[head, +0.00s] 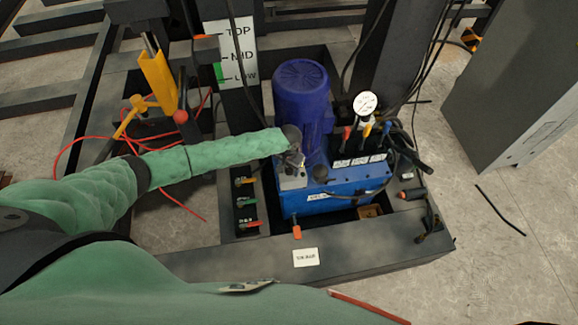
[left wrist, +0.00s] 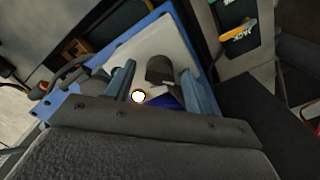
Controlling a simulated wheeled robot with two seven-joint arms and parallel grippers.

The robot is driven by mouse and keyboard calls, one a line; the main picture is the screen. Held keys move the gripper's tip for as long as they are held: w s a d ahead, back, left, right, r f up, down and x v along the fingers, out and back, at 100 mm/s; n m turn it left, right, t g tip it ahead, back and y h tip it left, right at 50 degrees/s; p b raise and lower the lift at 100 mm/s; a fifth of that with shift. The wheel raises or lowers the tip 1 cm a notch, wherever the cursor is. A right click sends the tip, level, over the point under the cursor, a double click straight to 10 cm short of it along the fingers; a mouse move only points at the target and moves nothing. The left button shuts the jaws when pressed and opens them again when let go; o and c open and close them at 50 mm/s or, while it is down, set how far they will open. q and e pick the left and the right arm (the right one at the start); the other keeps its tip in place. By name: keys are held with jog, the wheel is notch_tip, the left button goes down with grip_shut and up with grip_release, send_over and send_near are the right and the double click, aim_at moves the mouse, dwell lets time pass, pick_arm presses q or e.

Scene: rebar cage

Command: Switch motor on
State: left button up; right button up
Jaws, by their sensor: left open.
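The blue motor (head: 301,92) stands upright on a blue power unit (head: 335,200). My left gripper (head: 296,158), at the end of the green-sleeved arm, is at the front of the motor, by a small pale switch box (head: 293,182). In the left wrist view its two fingers (left wrist: 158,76) are open, over a pale plate (left wrist: 165,43). A dark rounded knob (left wrist: 160,68) shows between the fingers, and a bright round light (left wrist: 138,97) lies near the left finger. I cannot tell whether the fingers touch the knob. My right gripper is not in view.
A pressure gauge (head: 365,103) and several coloured-handled levers (head: 366,130) stand right of the motor. Small valve handles (head: 246,203) are at its left. A TOP/MID/LOW sign (head: 238,55) stands behind. A grey cabinet (head: 520,90) is at the right. Red cables cross the floor at left.

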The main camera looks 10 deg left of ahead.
pick_arm(q)
jog(key=shift+f, duration=0.15)
jog(key=c, duration=1)
